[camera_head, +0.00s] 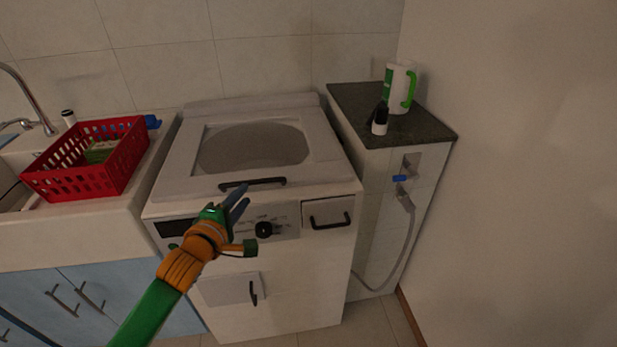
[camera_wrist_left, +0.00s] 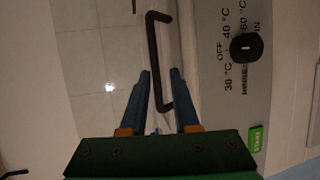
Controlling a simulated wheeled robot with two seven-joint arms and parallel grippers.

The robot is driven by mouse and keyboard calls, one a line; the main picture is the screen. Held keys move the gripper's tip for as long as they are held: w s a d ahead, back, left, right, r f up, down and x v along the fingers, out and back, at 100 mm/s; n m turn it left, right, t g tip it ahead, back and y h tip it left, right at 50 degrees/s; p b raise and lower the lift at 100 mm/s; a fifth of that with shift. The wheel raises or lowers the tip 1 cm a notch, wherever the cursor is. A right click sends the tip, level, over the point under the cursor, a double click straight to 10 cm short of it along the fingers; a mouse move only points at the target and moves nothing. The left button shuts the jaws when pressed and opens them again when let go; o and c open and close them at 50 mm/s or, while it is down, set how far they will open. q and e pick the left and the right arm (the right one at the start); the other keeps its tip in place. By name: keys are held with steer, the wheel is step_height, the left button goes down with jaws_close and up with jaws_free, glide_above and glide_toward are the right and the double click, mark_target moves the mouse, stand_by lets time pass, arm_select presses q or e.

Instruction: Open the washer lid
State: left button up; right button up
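The white washer (camera_head: 230,285) stands in the middle of the head view. Its lid (camera_head: 318,150) lies shut on top and has a rounded window (camera_head: 252,148). A black bar handle (camera_head: 268,181) runs along the lid's front edge. My left gripper (camera_head: 238,197) is at the left part of this handle, its blue fingers pointing up toward it. In the left wrist view the fingers (camera_wrist_left: 160,78) are apart, with the handle (camera_wrist_left: 153,45) reaching between them. I cannot tell whether they touch it. My right gripper is not in view.
Below the lid are a black dial (camera_head: 264,229) and a small drawer with a handle (camera_head: 329,222). A red basket (camera_head: 83,160) sits left. A grey hose (camera_head: 408,225) hangs from the tap.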

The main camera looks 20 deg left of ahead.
mark_target(250, 181)
arm_select(q)
steer(key=shift+r+x, duration=0.2)
steer(key=shift+x, duration=1.35)
steer(key=shift+r+x, duration=0.2)
steer(key=shift+x, duration=1.35)
steer(key=shift+a, duration=0.2)
jaws_close()
